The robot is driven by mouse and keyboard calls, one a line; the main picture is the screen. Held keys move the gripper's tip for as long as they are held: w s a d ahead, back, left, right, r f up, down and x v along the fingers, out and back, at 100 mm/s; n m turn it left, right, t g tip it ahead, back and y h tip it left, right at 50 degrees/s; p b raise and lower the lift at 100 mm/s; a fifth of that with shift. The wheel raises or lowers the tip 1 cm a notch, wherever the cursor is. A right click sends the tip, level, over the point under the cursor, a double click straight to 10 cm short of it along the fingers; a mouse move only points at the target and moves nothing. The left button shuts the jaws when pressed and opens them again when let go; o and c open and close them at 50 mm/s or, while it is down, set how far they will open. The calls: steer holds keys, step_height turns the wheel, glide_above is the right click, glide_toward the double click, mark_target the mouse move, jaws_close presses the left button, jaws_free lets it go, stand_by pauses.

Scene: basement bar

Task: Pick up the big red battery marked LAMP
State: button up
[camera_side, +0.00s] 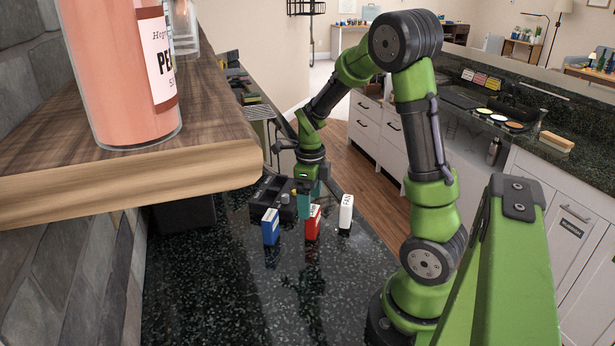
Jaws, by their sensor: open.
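A red battery block (313,224) with a pale label stands upright on the dark speckled counter; its lettering is too small to read. A blue block (270,228) stands to its left and a white block (346,212) with dark lettering to its right. My gripper (308,201) points down with teal fingers, open, right at the top of the red block in the picture. The fingers are partly hidden, and I cannot tell whether they straddle the block or are behind it.
A black compartment tray (258,207) with small items sits behind the blue block. A wooden shelf (130,180) with a pink jar (118,70) overhangs the left foreground. The speckled counter (240,300) is clear in front of the blocks.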

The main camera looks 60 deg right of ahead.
mark_target(312, 210)
steer(key=f, duration=0.2)
steer(key=s+f, duration=0.1)
steer(key=f, duration=0.1)
steer(key=shift+f, duration=0.85)
steer(key=shift+w, duration=0.1)
steer(key=c, duration=1.2)
